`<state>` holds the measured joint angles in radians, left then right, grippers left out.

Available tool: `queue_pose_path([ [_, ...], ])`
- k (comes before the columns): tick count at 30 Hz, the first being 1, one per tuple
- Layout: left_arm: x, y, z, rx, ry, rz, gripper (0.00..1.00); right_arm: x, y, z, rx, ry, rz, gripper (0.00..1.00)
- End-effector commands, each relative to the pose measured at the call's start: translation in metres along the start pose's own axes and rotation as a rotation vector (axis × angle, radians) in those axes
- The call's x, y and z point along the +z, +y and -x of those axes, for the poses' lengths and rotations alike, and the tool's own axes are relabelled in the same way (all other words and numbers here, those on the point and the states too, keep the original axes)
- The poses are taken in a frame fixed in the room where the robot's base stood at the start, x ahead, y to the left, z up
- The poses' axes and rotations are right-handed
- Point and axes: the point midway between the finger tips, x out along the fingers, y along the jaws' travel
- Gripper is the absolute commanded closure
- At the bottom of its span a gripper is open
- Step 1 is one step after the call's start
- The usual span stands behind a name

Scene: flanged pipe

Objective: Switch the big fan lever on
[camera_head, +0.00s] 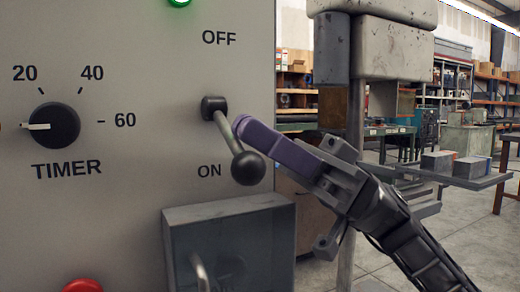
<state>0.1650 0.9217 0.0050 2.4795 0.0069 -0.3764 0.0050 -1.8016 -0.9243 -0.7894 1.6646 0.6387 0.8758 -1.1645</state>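The big fan lever (228,132) is on the grey control panel, between the OFF label above and the ON label below. Its rod slopes down and outward from a black pivot (213,107) to a black ball knob (248,168), which hangs at about the height of the ON label. My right gripper (243,124) comes in from the lower right. Its purple fingertips are right beside the upper part of the rod; I cannot tell whether they touch it. The fingers overlap in this view, so their opening is hidden. My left gripper is not in view.
A timer dial (54,126) is on the panel's left. A grey box (232,246) with a handle sticks out below the lever, and a red button (83,286) is at the bottom. A green lamp (179,2) glows above. Shelves (455,85) stand far behind.

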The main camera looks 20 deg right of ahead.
Motion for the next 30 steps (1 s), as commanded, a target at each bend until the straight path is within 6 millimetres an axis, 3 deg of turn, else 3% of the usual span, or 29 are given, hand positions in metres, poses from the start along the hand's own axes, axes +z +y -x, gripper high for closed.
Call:
queue_pose_path([
  [22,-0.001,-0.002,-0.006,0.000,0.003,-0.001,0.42,0.007,0.001,0.001,0.000,-0.011,-0.002,1.00],
  [26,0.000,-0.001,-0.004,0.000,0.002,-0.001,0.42,-0.002,-0.004,-0.001,0.002,-0.011,0.000,1.00],
  [30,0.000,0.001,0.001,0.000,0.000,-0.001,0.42,-0.022,-0.016,-0.006,0.005,-0.006,0.005,1.00],
])
